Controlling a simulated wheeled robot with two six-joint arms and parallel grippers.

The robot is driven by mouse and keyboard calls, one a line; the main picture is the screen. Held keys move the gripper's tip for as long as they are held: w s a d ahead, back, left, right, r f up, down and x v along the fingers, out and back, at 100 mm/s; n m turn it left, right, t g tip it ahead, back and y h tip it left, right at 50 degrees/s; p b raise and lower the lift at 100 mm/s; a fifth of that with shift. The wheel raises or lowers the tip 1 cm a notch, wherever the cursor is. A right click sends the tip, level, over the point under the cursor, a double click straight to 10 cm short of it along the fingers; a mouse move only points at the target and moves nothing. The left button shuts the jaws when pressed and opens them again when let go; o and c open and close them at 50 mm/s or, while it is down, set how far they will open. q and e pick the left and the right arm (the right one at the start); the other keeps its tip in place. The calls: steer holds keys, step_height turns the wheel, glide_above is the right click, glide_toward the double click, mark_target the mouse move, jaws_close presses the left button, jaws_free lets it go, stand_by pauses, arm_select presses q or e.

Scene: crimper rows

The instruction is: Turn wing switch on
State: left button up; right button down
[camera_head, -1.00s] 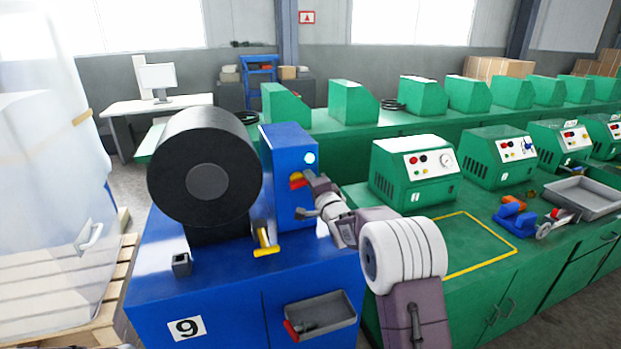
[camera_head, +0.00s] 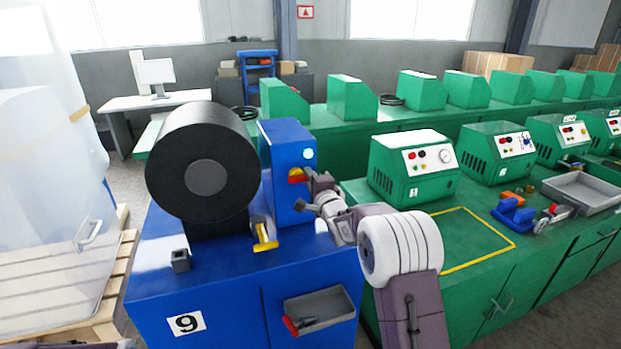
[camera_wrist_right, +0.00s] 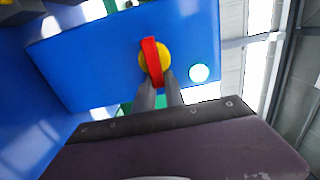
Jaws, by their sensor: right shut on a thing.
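The wing switch is a red bar handle (camera_wrist_right: 151,62) on a round yellow plate (camera_wrist_right: 164,57), mounted on the blue machine's panel. In the right wrist view the bar stands nearly upright, tilted slightly. In the head view the switch (camera_head: 296,174) is partly covered by my right gripper (camera_head: 309,182). My right gripper's two fingers (camera_wrist_right: 158,84) are closed on the lower part of the red bar. A round light (camera_wrist_right: 199,73) beside the switch glows pale; in the head view the light (camera_head: 308,154) looks cyan-green. My left gripper is not in view.
The blue machine (camera_head: 215,313) carries a large black drum (camera_head: 165,165), a yellow-handled part (camera_head: 265,240) and a grey tray (camera_head: 325,308) on its front. Green benches with control boxes (camera_head: 415,165) stand to the right. A wrapped pallet (camera_head: 50,200) stands left.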

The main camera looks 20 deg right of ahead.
steer(key=c, duration=1.4)
jaws_free()
steer(key=shift+a+f, duration=0.25)
steer(key=shift+f, duration=0.05)
steer(key=shift+a+r, duration=0.1)
steer(key=shift+r, duration=0.15)
steer(key=shift+s, duration=0.4)
steer(key=s+b, duration=0.2)
steer(key=s, duration=0.6)
steer(key=shift+s, duration=0.1)
